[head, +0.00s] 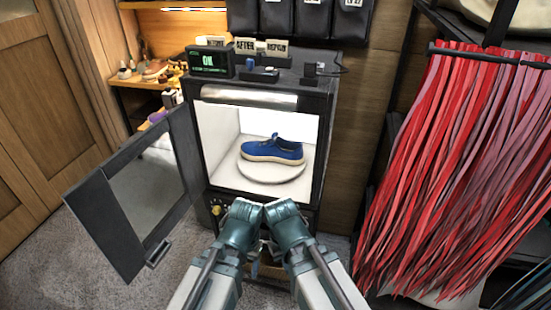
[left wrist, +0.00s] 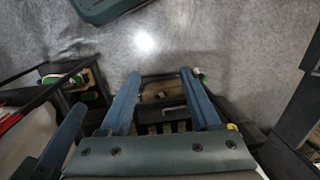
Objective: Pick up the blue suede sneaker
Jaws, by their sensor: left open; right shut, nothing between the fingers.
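The blue suede sneaker (head: 272,149), with a pale sole and laces, stands upright on a white round platform (head: 272,174). The platform is inside a brightly lit box cabinet (head: 325,130) with an open front. Its toe points right. My left gripper (head: 241,226) and my right gripper (head: 289,226) are side by side, low in front of the cabinet and apart from the sneaker. Their fingertips are hard to make out in the head view. In the left wrist view my left gripper (left wrist: 160,82) has its two fingers apart, with nothing held. My right gripper is shut and empty.
The cabinet door (head: 138,190) swings out to the left. Red strips (head: 440,170) hang at the right. A display reading OK (head: 209,64) and small signs stand on the cabinet top. A shelf with brushes (head: 145,72) is at the back left.

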